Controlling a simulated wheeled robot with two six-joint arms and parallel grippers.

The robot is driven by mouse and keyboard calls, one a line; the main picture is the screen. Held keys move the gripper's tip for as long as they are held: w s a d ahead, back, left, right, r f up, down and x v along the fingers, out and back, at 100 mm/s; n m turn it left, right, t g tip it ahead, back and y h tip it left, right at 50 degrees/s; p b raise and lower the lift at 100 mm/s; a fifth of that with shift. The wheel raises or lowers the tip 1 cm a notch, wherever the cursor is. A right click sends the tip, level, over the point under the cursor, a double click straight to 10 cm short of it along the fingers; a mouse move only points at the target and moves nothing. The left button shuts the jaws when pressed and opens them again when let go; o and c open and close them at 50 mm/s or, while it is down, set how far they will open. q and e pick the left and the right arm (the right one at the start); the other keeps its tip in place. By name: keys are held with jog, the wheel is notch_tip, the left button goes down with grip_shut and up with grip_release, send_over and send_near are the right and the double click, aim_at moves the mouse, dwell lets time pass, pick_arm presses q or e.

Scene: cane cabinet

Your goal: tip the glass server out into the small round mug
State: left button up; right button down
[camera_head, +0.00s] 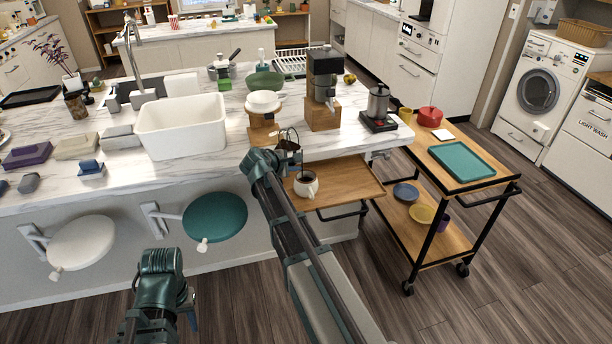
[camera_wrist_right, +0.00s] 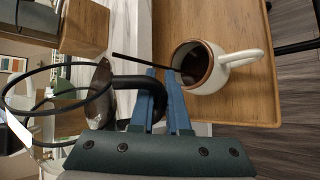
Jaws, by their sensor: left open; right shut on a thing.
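My right gripper (camera_wrist_right: 164,100) is shut on the black handle (camera_wrist_right: 128,82) of the glass server (camera_wrist_right: 99,88). In the head view the server (camera_head: 288,144) hangs tilted above the mug, partly hidden by my arm. A thin dark stream runs from it to the small round mug (camera_head: 307,191). The mug is cream-white and upright, and dark liquid shows inside. In the right wrist view the mug (camera_wrist_right: 206,76) is close to my fingertips, with its handle pointing away. My left gripper (camera_head: 190,308) is low at the left, away from both; its fingers are mostly hidden.
The mug stands on a wooden pull-out board (camera_head: 350,181) below the marble counter (camera_head: 212,167). A coffee grinder (camera_head: 323,75), a kettle (camera_head: 378,101) and a dripper stand (camera_head: 262,122) are behind. A trolley with a teal tray (camera_head: 461,162) stands at right. Two round stools are at left.

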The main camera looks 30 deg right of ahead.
jog(key=shift+w+a+r+p, duration=0.1)
jog(key=shift+r+p, duration=0.25)
jog(key=shift+p, duration=0.05)
jog(key=shift+r+m+t+y, duration=0.15)
jog(key=shift+m+t+y, duration=0.35)
jog(key=shift+m+t, duration=0.1)
dwell(0.8)
jog(key=shift+w+a+f+m+t+y+b, duration=0.2)
jog(key=shift+f+m+t+y+b, duration=0.15)
jog(key=shift+f, duration=0.2)
dwell(0.8)
